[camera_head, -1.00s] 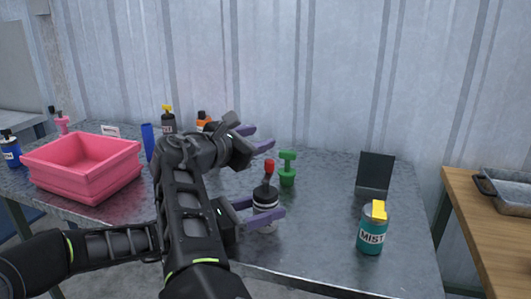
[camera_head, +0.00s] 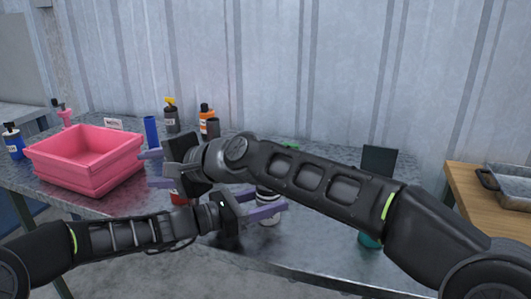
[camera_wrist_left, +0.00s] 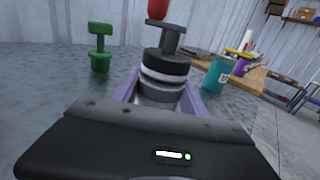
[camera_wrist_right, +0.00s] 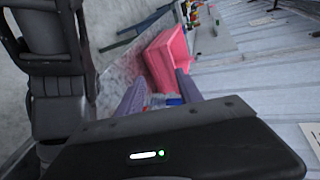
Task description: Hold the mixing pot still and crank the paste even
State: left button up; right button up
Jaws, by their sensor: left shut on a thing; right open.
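The mixing pot (camera_head: 268,218) is a small silver pot with a black lid and white bands, upright on the metal table. In the left wrist view the pot (camera_wrist_left: 162,72) carries a black crank (camera_wrist_left: 172,37) with a red knob (camera_wrist_left: 158,9), cut off by the frame's top. My left gripper (camera_head: 266,203) is shut on the pot, one purple finger on each side. My right gripper (camera_head: 152,168) is open and empty, left of the pot, near the pink basin. My right forearm hides the pot's top and crank in the head view. The paste is not visible.
A pink basin (camera_head: 52,163) stands on the left of the table, with bottles behind it. A red object (camera_head: 179,198) is partly hidden behind my arms. A green object (camera_wrist_left: 99,45), a teal can (camera_wrist_left: 217,75) and a black panel (camera_head: 378,160) stand around the pot.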

jog(key=s+d+m+t+y, duration=0.25)
jog(key=s+d+m, duration=0.4)
jog(key=m, duration=0.85)
jog(key=w+d+f+m+t+h, duration=0.1)
jog(key=w+d+m+t+h, duration=0.2)
jog(key=d, duration=0.8)
jog(key=w+d+f+m+t+h, duration=0.1)
jog(key=w+d+m+t+h, duration=0.2)
jog(key=d, duration=0.8)
jog(key=w+m, duration=0.1)
jog(key=m, duration=0.1)
jog(key=shift+m+t, duration=0.3)
jog(key=shift+t, duration=0.05)
jog(key=shift+w+a, duration=0.1)
jog(key=shift+w, duration=0.05)
jog(key=x, duration=1.1)
jog(key=shift+w+a, duration=0.25)
jog(key=shift+w, duration=0.05)
jog(key=shift+c, duration=0.2)
grip_shut()
